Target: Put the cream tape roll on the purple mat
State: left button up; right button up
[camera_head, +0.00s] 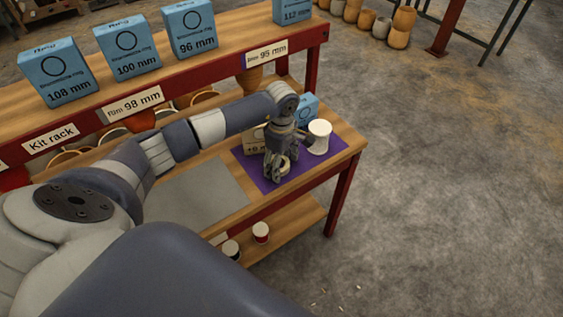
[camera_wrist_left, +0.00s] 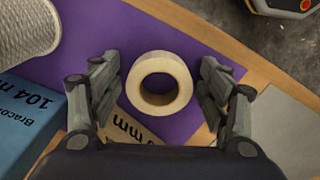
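The purple mat (camera_head: 248,168) lies near the right end of the wooden workbench; it also shows in the left wrist view (camera_wrist_left: 95,40). The cream tape roll (camera_wrist_left: 134,83) is a short ring with its hole facing up. It appears over the purple mat in the left wrist view. My left gripper (camera_wrist_left: 160,95) is open, with one finger on each side of the roll and a small gap at each side. In the head view my left gripper (camera_head: 277,172) is low over the mat, its fingers partly hiding the roll. My right gripper is out of view.
A white string spool (camera_head: 320,137) and a blue box (camera_head: 307,107) stand close by at the mat's far side. A labelled card (camera_head: 254,146) is beside the gripper. A grey sheet (camera_head: 200,192) lies left of the mat. A shelf with blue boxes (camera_head: 127,45) runs behind.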

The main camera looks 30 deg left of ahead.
pick_arm(q)
jog(key=shift+r, duration=0.1)
jog(key=shift+r, duration=0.25)
notch_tip(320, 180, up, 12)
jog(key=b, duration=0.1)
jog(key=shift+f, duration=0.2)
dwell(0.5)
